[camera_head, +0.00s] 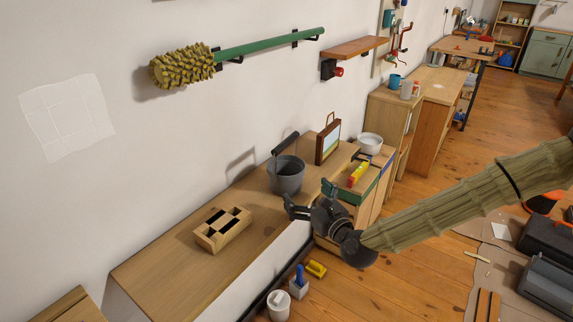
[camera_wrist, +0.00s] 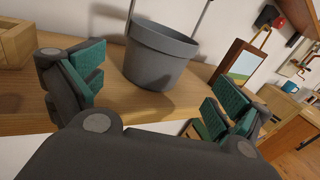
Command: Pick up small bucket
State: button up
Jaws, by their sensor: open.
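The small grey bucket (camera_head: 287,177) stands upright on a wooden bench top, with its dark handle raised. In the wrist view the bucket (camera_wrist: 160,57) is just beyond and between my open fingers, toward the upper middle. My gripper (camera_head: 308,197) is open and empty, at the bench's front edge, in front and to the right of the bucket. In the wrist view my gripper (camera_wrist: 155,100) shows green finger pads on either side, apart from the bucket.
The bench (camera_head: 180,264) also bears a wooden block with slots (camera_head: 223,229) left of the bucket, and a framed picture case (camera_head: 328,142) behind it to the right. A white bowl (camera_head: 370,143) stands farther right. The bench's left part is clear.

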jog(key=p, duration=0.1)
send_near(279, 166)
jog(key=shift+x, duration=2.3)
jog(key=c, duration=0.8)
